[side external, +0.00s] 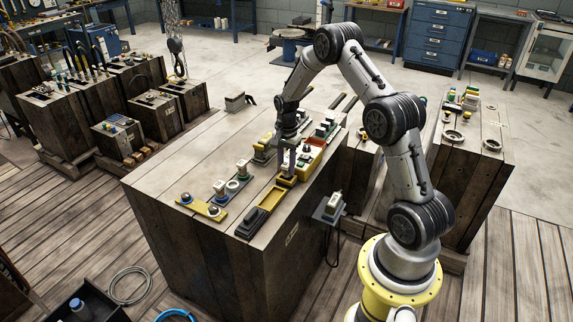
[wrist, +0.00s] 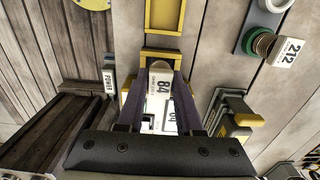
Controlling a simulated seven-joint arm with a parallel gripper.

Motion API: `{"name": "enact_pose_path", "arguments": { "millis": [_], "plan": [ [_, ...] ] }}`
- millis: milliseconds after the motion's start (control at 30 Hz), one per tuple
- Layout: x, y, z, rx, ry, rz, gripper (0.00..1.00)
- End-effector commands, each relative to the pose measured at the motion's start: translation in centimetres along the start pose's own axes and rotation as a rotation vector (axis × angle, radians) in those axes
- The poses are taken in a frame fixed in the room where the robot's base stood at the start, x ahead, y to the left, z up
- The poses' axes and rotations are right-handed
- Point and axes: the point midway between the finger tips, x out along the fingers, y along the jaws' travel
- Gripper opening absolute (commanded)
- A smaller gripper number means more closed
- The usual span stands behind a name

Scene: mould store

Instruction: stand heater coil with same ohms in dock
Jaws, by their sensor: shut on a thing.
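My gripper (wrist: 161,84) is shut on a heater coil with a white tag (wrist: 158,88) reading 84, held between its two dark fingers. A second white tag, partly hidden and reading perhaps 64 or 84, shows just below it. In the side view my gripper (side external: 287,168) points down over the crate top, beside the yellow tray. A coil with a white tag (wrist: 288,53) reading 212 lies to the right in the wrist view, at a grey strip (wrist: 262,28). I cannot tell which fixture is the matching dock, or whether the held coil touches anything below.
An empty yellow-rimmed tray (side external: 264,201) lies nearer the crate's front edge. A power box (side external: 333,204) hangs on the crate's side.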

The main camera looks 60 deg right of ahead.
Motion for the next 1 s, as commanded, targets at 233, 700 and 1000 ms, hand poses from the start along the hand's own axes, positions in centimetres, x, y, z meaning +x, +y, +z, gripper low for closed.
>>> {"name": "enact_pose_path", "arguments": {
  "millis": [233, 700, 1000],
  "plan": [
    [-0.01, -0.02, -0.01, 0.000, 0.000, -0.001, 0.00],
    [0.59, 0.02, 0.01, 0.000, 0.000, 0.001, 0.00],
    [0.71, 0.02, 0.01, 0.000, 0.000, 0.000, 0.00]
  ]
}}
